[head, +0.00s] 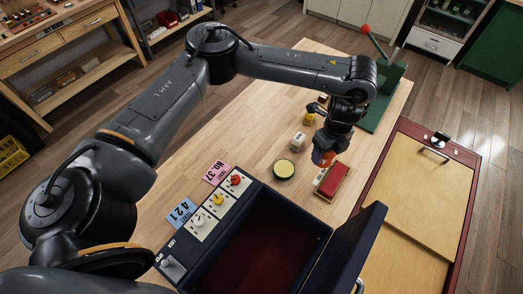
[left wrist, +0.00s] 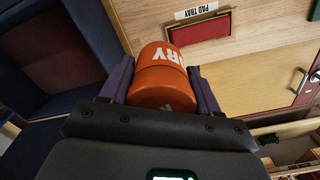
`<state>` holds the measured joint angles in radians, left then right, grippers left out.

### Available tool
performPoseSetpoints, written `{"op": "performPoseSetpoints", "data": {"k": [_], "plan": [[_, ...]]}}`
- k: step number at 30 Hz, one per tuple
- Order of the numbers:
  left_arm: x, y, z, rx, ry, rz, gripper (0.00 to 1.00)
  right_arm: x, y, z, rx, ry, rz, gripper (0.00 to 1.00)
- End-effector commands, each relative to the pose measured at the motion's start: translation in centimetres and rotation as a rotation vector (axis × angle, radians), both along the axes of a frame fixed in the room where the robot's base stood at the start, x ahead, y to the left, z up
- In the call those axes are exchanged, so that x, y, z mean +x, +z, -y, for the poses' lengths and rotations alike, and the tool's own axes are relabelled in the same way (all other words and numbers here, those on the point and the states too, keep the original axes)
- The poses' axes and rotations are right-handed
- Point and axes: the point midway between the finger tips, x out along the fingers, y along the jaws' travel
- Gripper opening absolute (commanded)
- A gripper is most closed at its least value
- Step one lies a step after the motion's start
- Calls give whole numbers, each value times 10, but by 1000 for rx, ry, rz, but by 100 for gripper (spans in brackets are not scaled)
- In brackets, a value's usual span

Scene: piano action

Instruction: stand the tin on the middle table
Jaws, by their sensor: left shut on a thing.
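The tin is an orange cylinder (left wrist: 162,78) with white lettering, seen in the left wrist view between my left gripper's two fingers (left wrist: 163,88). In the head view the orange tin (head: 323,158) shows in part under my left gripper (head: 324,150). The gripper is shut on the tin and points down over the light wooden table (head: 255,147), just above the red pad. I cannot tell whether the tin's base touches anything. The middle of the tin's sides is covered by the fingers. My right gripper is not in view.
A red pad in a tray (head: 333,179), a round cream-topped tin (head: 284,169) and a pale block (head: 298,140) stand close by. An open dark case (head: 322,232) fills the front. A green stand (head: 385,92) with a red-knobbed lever is at the back right.

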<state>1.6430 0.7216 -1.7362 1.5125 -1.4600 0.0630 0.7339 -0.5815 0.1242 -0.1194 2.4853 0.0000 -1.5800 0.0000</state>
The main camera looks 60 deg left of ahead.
Motion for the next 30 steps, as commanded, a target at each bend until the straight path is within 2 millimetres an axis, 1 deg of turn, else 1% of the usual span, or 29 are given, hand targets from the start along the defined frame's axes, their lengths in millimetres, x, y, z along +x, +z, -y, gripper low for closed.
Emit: {"op": "performPoseSetpoints", "data": {"k": [1, 3, 9, 12, 15, 18, 26, 30], "plan": [[-6, -9, -10, -3, -6, -9, 26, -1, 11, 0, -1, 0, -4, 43], [-12, -28, -21, -3, -14, -9, 26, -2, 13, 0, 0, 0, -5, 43], [-36, -79, -52, -1, 2, -6, 26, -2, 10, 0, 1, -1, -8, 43], [-47, -99, -67, -1, 19, -4, 26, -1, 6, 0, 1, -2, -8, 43], [-57, -114, -80, -1, 38, -3, 26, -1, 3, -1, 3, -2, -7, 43], [-65, -124, -91, -1, 54, -2, 26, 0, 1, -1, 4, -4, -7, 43], [-76, -140, -109, -1, 73, 0, 26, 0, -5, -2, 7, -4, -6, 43], [-82, -154, -127, 1, 78, -1, 26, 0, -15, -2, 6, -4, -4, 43]]}}
